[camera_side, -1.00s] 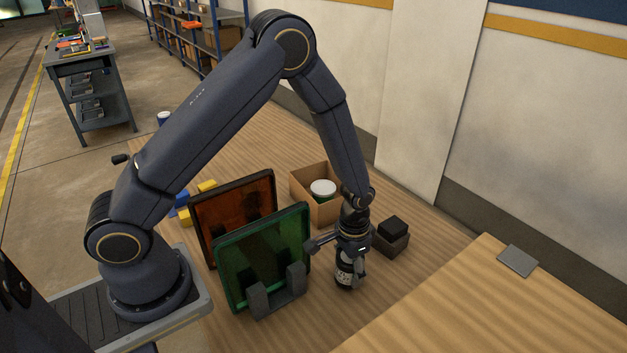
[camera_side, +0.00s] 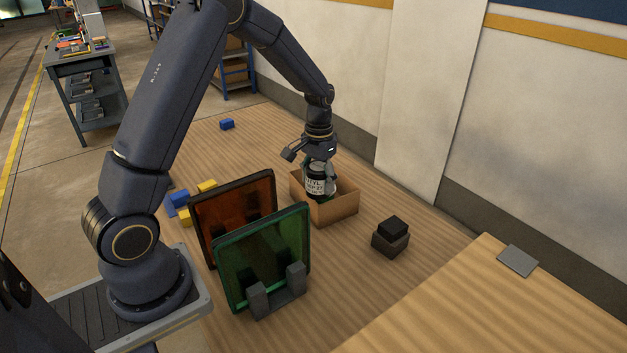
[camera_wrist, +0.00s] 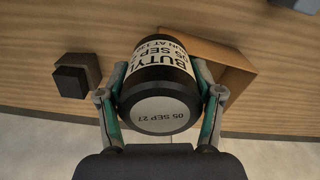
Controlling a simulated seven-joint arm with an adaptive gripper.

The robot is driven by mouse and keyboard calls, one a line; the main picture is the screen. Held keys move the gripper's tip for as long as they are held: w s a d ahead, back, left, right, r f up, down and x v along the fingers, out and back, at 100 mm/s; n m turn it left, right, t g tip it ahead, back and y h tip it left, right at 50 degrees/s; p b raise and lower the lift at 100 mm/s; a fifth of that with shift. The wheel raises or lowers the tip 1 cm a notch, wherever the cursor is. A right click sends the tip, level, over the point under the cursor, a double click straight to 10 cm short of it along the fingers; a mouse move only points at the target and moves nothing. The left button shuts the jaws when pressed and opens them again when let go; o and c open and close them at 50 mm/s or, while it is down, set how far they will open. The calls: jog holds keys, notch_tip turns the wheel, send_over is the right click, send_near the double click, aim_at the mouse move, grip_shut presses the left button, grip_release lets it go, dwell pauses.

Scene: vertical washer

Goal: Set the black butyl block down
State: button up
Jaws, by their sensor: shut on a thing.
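My gripper (camera_side: 318,162) is shut on a black cylindrical jar (camera_side: 316,184) with a white label. In the wrist view the jar (camera_wrist: 158,85) sits between both fingers; its label reads "BUTYL" and its end reads "05 SEP 27". It looks like a round container, not a block. The jar appears upright at the opening of a cardboard box (camera_side: 336,212). I cannot tell whether it touches the box or anything inside.
An amber panel (camera_side: 233,213) and a green panel (camera_side: 263,258) stand upright in grey holders (camera_side: 278,291) left of the box. Blue and yellow blocks (camera_side: 180,203) lie behind them. A grey plate (camera_side: 517,261) lies on the right surface. Table between box and dark blocks is clear.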

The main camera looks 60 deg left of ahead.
jog(key=s+a+n, duration=0.3)
jog(key=s+a, duration=0.1)
jog(key=a, duration=0.6)
jog(key=s+a+n, duration=0.2)
jog(key=s+a, duration=0.2)
jog(key=a, duration=0.6)
jog(key=w+a+f, duration=0.2)
jog(key=w, duration=0.1)
jog(key=w+a+f, duration=0.2)
jog(key=w+f, duration=0.1)
jog(key=w, duration=0.1)
jog(key=w+a+f, duration=0.3)
jog(key=shift+w+a+f, duration=0.1)
jog(key=shift+w+f, duration=0.05)
jog(key=shift+w, duration=0.2)
jog(key=shift+w+a+f, duration=0.2)
jog(key=shift+w+f, duration=0.05)
jog(key=shift+f, duration=0.1)
jog(key=shift+w+a+f, duration=0.1)
jog(key=shift+w+f, duration=0.1)
jog(key=shift+f, duration=1.55)
